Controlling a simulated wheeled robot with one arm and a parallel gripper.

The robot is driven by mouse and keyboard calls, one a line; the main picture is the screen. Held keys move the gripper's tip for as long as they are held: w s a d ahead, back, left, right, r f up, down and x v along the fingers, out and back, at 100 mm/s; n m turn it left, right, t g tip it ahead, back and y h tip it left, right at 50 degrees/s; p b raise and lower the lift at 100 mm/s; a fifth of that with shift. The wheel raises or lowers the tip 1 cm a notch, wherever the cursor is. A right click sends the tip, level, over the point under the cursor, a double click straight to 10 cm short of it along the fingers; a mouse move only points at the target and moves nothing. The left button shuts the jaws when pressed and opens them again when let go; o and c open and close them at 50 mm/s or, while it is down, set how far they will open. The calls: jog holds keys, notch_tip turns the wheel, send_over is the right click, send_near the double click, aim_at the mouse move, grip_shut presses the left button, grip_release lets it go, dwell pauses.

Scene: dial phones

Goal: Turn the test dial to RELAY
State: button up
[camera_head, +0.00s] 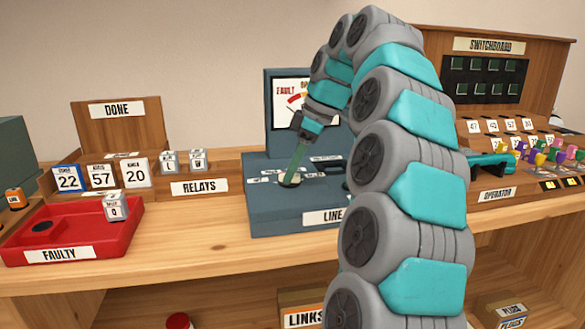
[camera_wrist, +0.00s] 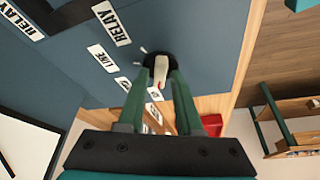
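The test dial shows in the wrist view as a black round base (camera_wrist: 160,62) with a pale, red-marked knob (camera_wrist: 157,84) on it. The red and white part lies toward the bottom of that view, away from the RELAY label (camera_wrist: 111,23). A LINE label (camera_wrist: 101,58) and smaller labels follow beside the dial. In the head view the dial (camera_head: 289,181) sits on the blue-grey LINE box (camera_head: 262,212). My gripper (camera_wrist: 161,70) points down at it, one green finger on each side of the knob, with a gap between the fingers. Finger contact with the knob is unclear.
A FAULT meter screen (camera_head: 288,90) stands behind the box, partly covered by my arm. The switchboard (camera_head: 490,75) is to the right. Bare wooden bench (camera_head: 190,255) lies in front.

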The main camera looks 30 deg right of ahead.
grip_shut()
